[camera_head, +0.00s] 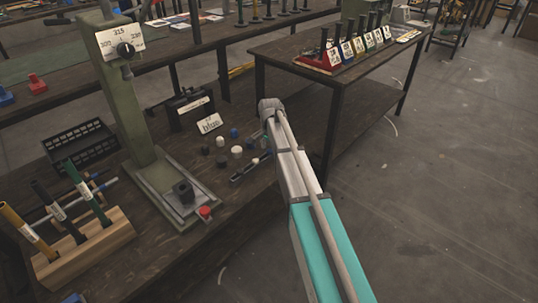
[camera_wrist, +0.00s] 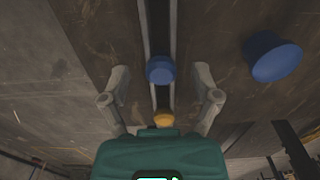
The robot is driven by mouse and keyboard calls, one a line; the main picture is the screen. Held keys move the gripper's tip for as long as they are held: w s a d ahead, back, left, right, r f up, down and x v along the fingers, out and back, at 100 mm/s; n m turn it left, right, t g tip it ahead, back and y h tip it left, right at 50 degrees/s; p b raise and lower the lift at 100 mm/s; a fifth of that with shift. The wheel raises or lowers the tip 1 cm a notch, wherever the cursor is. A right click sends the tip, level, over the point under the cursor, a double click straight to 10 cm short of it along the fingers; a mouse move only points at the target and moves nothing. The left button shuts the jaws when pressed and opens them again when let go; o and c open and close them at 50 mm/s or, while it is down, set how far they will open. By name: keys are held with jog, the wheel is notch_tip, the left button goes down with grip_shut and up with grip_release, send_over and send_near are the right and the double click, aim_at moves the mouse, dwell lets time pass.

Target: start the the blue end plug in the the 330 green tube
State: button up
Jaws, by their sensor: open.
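A blue plug (camera_wrist: 160,70) shows in the wrist view between the spread fingers of my gripper (camera_wrist: 160,97), on a dark slotted strip with pale edges. The fingers are open and appear apart from it. A second, larger-looking blue plug (camera_wrist: 272,57) lies to the right, outside the fingers. In the head view my arm reaches over the bench near the loose plugs; the fingers are too small to make out. A blue plug (camera_head: 234,132) lies there. A green tube (camera_head: 88,193) leans in a wooden rack at left; its label is unreadable.
A green press (camera_head: 130,110) with a 300/315/330 dial stands left of my arm. Black and white plugs, a "blue" card (camera_head: 210,123) and a black basket (camera_head: 80,146) are on the bench. A yellow piece (camera_wrist: 164,119) sits near my gripper.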

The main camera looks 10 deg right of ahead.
dwell(0.4)
jog(key=c, duration=0.9)
jog(key=shift+o, duration=0.2)
jog(key=shift+r, duration=0.15)
notch_tip(320, 180, up, 2)
jog(key=p, duration=0.2)
jog(key=shift+r+p, duration=0.25)
jog(key=shift+p, duration=0.1)
jog(key=s+d+r+p, duration=0.2)
jog(key=s+r+p, duration=0.8)
jog(key=s, duration=0.3)
jog(key=shift+s+r, duration=0.15)
jog(key=shift+s, duration=0.25)
jog(key=shift+d, duration=0.1)
